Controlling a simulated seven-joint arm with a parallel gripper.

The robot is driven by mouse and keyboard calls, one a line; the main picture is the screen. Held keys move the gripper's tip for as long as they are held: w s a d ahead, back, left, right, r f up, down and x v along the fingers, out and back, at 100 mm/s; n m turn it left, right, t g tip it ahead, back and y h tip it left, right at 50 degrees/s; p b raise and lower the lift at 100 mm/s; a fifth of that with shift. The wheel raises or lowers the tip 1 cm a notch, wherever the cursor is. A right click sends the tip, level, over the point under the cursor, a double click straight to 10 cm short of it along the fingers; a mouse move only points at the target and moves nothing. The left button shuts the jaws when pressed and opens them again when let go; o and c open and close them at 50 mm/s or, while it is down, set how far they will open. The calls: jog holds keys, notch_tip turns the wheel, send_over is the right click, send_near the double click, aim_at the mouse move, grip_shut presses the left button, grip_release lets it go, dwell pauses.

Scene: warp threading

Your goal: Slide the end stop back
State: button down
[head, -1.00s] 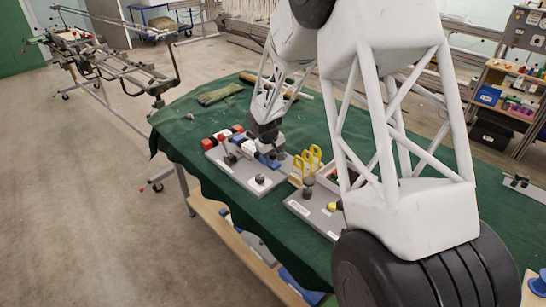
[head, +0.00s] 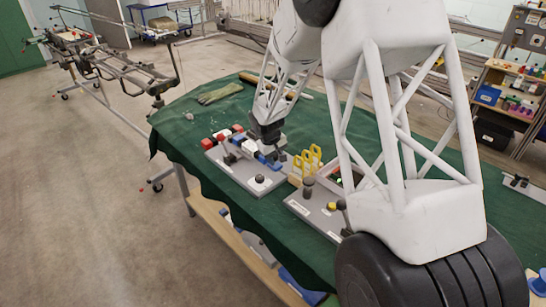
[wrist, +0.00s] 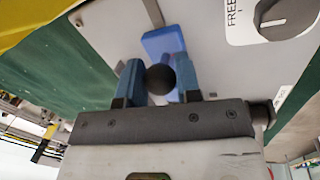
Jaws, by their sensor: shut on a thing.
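In the wrist view, my gripper (wrist: 158,82) has its two blue fingers on either side of a dark round knob (wrist: 161,79) and is shut on it. A blue sliding block (wrist: 163,44), which looks like the end stop, lies just beyond the knob on a pale plate. How the knob joins the block is hidden. In the head view, my gripper (head: 272,151) is low over the grey fixture board (head: 238,174), at its far right side, and covers part of the blue pieces there.
A dark dial knob (wrist: 287,18) marked FREE sits on the plate. In the head view, yellow loops (head: 308,160) stand right of the board, near a second grey board (head: 318,213). A glove (head: 220,94) lies on the green cloth (head: 185,125) behind.

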aim_at(275, 168)
jog(key=shift+s+d, duration=0.7)
jog(key=c, duration=0.8)
grip_release()
jog(key=shift+r, duration=0.1)
jog(key=shift+s+a+r, duration=0.15)
jog(key=shift+a+r, duration=0.05)
jog(key=shift+r, duration=1.05)
jog(key=shift+s+a+r, duration=0.1)
jog(key=shift+a+r, duration=0.15)
jog(key=shift+r, duration=1.05)
jog(key=shift+s+a+r, duration=0.15)
jog(key=shift+a+r, duration=0.05)
jog(key=shift+r, duration=1.05)
